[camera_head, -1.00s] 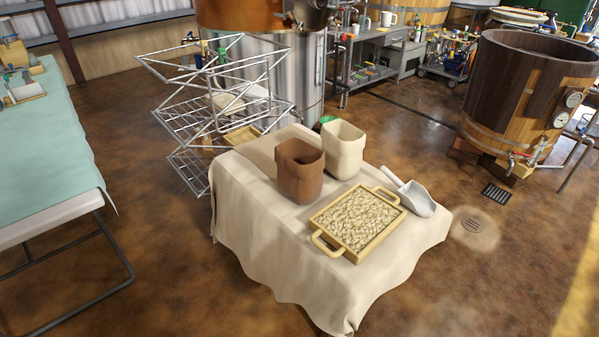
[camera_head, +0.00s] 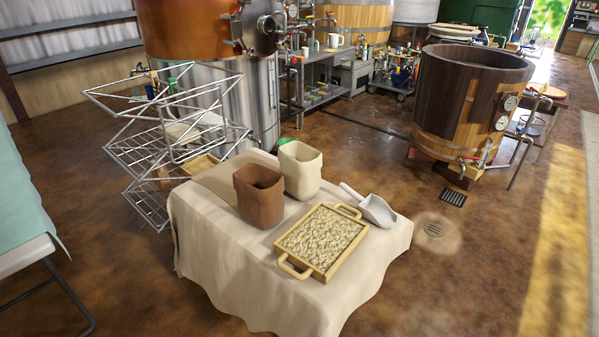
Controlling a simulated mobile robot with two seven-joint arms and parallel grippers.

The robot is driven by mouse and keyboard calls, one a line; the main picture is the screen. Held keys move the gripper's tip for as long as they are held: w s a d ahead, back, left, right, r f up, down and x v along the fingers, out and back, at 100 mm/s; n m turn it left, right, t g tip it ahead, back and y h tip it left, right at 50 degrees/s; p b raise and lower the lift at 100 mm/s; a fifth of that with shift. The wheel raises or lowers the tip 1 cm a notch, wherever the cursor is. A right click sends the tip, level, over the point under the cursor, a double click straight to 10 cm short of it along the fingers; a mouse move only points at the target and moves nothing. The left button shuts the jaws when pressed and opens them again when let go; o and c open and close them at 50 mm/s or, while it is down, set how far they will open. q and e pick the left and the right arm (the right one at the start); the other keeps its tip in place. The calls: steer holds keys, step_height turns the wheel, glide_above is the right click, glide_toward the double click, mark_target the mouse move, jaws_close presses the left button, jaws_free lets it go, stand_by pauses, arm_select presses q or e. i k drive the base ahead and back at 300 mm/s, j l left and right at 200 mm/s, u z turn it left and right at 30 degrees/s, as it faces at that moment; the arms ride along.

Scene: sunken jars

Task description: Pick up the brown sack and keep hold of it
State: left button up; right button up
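The brown sack (camera_head: 260,197) stands upright and open at the top on a table covered with a cream cloth (camera_head: 225,258). It is near the table's back left part. A cream sack (camera_head: 301,172) stands close behind it to the right and is partly hidden by it. Neither of my grippers shows in the head view, and nothing is touching the brown sack.
A wooden tray of grain (camera_head: 322,243) and a metal scoop (camera_head: 377,210) lie right of the sacks. A wire rack (camera_head: 165,140) stands behind left. A wooden tub (camera_head: 467,112) stands at the right. The floor in front right is clear.

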mark_target(260, 189)
steer(key=i+j, duration=0.4)
steer(key=i+j+z, duration=0.7)
steer(key=j, duration=0.15)
steer(key=z, duration=0.65)
